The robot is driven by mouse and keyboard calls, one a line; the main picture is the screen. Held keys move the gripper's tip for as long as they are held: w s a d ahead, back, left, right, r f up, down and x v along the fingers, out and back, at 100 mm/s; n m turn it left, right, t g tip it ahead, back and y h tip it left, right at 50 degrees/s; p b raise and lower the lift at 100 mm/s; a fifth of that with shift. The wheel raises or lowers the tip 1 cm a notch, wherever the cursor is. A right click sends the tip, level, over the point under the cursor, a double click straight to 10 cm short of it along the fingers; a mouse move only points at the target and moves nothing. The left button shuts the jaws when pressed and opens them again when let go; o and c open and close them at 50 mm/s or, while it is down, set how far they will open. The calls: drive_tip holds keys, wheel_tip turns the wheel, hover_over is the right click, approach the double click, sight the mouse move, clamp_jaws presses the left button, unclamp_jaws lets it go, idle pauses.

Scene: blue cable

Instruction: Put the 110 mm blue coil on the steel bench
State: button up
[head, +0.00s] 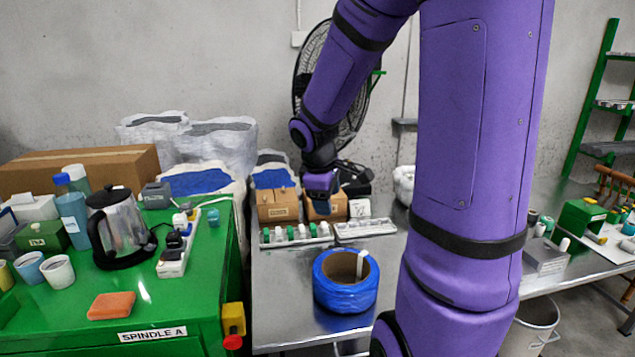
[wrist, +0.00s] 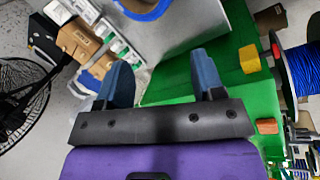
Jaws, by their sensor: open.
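A blue coil (head: 338,296) with a brown core and a white tag lies flat on the steel bench (head: 285,325), near its front left part. No size marking on it can be read. In the wrist view the coil (wrist: 143,14) is cut off by the top edge, on the grey bench top (wrist: 190,22). My gripper (head: 335,186) is raised above the back of the bench, apart from the coil. In the wrist view my gripper (wrist: 162,78) has its two blue fingers wide apart with nothing between them.
A green cabinet (head: 190,305) marked SPINDLE A stands left, with a kettle (head: 118,230), cups and an orange sponge (head: 111,305). Small boxes (head: 277,205) and switch strips (head: 295,234) line the bench's back. A spool of blue cable (wrist: 302,70) shows right in the wrist view.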

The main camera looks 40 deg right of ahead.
drive_tip(key=s+a+r+m+t+y, duration=0.3)
drive_tip(key=s+a+r+m+t, duration=0.1)
drive_tip(key=s+a+r, duration=1)
drive_tip(key=s+a+m, duration=0.1)
drive_tip(key=a, duration=0.2)
drive_tip(key=shift+s+m, duration=0.2)
drive_tip(key=shift+m, duration=0.2)
